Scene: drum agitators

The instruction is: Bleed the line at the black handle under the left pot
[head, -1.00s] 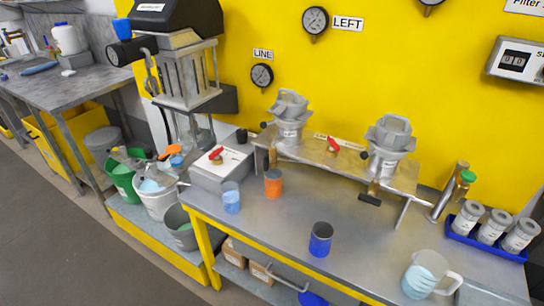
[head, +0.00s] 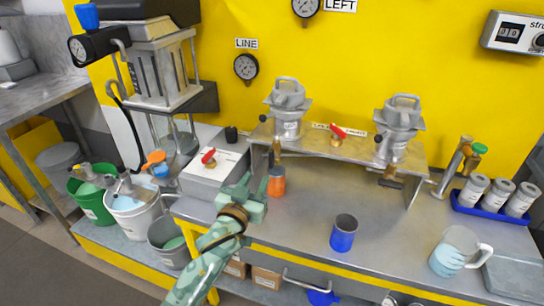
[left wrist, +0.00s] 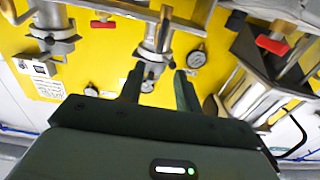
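The left pot (head: 288,112) stands upright on a raised metal shelf at the yellow wall. It also shows, upside down, in the left wrist view (left wrist: 157,42). A small dark handle (head: 271,160) hangs at the outlet below it, partly hard to make out. An orange cup (head: 276,184) stands on the bench under this outlet. My left gripper (head: 252,192) is in front and left of the orange cup, apart from the handle. In the left wrist view its two fingers (left wrist: 158,82) are spread with nothing between them. My right gripper is out of sight.
The right pot (head: 397,130) has its own black handle (head: 390,183). A red-handled valve (head: 338,133) sits between the pots. A grey box (head: 215,172) with a red lever is at left. A blue cup (head: 344,234) and a jug (head: 458,252) stand on the bench, with clear metal between.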

